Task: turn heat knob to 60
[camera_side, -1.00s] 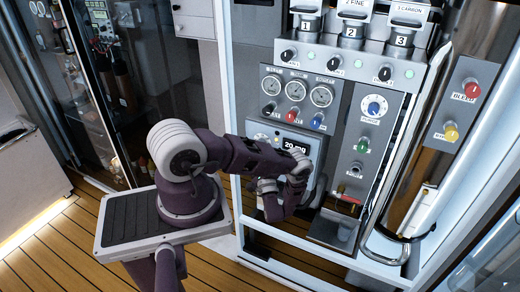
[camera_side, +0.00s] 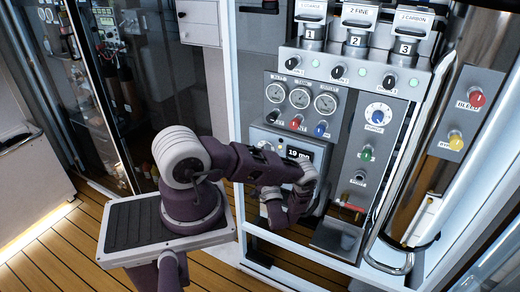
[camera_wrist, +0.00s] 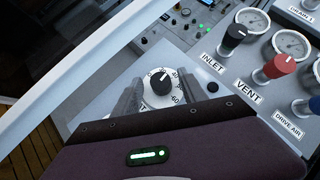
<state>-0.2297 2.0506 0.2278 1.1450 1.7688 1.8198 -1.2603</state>
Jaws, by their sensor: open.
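The black heat knob (camera_wrist: 157,82) sits on a white dial in the wrist view. Its white pointer faces up and slightly right, short of the 40 mark; a 60 mark shows lower right. Its label is mostly hidden. My gripper (camera_wrist: 161,90) is open, with one grey finger on each side of the knob; I cannot tell whether either finger touches it. In the side view, my gripper (camera_side: 286,207) is at the lower left of the panel (camera_side: 345,160) and hides the knob.
A display reading about 19 (camera_side: 298,153) is just above my gripper. The inlet knob (camera_wrist: 236,34), red vent knob (camera_wrist: 280,66) and blue drive air knob (camera_wrist: 306,104) lie to the right in the wrist view. A white frame post (camera_wrist: 85,55) runs along the left.

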